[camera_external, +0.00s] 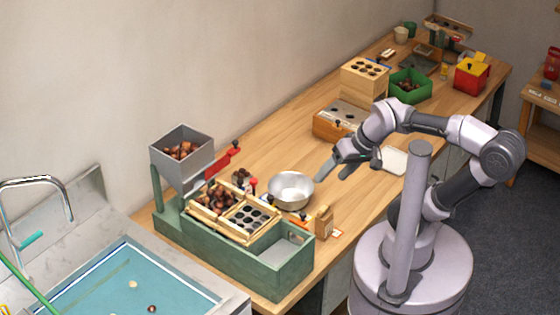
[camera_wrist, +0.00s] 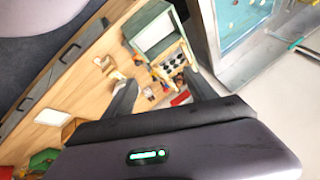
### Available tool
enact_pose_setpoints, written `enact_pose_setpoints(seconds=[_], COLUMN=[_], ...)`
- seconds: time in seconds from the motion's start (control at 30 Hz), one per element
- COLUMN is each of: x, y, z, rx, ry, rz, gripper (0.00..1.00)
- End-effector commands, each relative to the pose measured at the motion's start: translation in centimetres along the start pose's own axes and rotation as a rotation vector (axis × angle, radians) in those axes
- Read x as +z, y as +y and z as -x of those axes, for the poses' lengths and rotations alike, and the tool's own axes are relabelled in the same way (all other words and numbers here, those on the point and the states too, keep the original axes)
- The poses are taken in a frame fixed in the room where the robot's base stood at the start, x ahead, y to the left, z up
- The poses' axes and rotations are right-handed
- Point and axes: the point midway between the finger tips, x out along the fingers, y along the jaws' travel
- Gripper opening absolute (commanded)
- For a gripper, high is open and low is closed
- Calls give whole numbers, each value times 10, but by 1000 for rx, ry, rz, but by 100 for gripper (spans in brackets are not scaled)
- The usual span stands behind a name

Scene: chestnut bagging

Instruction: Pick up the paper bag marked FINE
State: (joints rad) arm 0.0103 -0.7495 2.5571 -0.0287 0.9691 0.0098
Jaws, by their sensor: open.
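A small brown paper bag (camera_external: 324,222) stands upright on an orange-edged card at the table's front edge, beside the green sorting machine (camera_external: 285,268). Its marking is too small to read. In the wrist view a small tan shape that looks like the bag (camera_wrist: 104,63) lies left of the fingers. My gripper (camera_external: 334,170) is open and empty, above the table, to the right of the metal bowl and behind and above the bag. In the wrist view my gripper (camera_wrist: 163,88) shows both fingers apart with nothing held between them.
The metal bowl (camera_external: 291,190) stands between the sorting machine and my gripper. A grey hopper (camera_external: 182,152) holds chestnuts. A white tray (camera_external: 394,160) lies right of my gripper; a wooden box with holes (camera_external: 364,78) and a green crate (camera_external: 409,86) stand farther back.

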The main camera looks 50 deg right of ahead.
Motion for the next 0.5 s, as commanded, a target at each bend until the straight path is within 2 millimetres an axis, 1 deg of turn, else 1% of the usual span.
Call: enact_pose_setpoints(seconds=[0.07,0.17,0.2,0.27,0.3,0.37,0.4,0.5], x=[-14,-54,-71,-92,-102,-110,-112,-110], y=[4,24,37,62,80,108,125,158], z=[-7,-36,-55,-86,-107,-138,-157,-192], rx=[37,145,200,281,331,399,438,509], ry=[-24,-76,-96,-121,-134,-148,-155,-164], rz=[-71,-293,-406,-570,-673,-807,-886,-1025], gripper=[65,65,65,65,65,65,65,65])
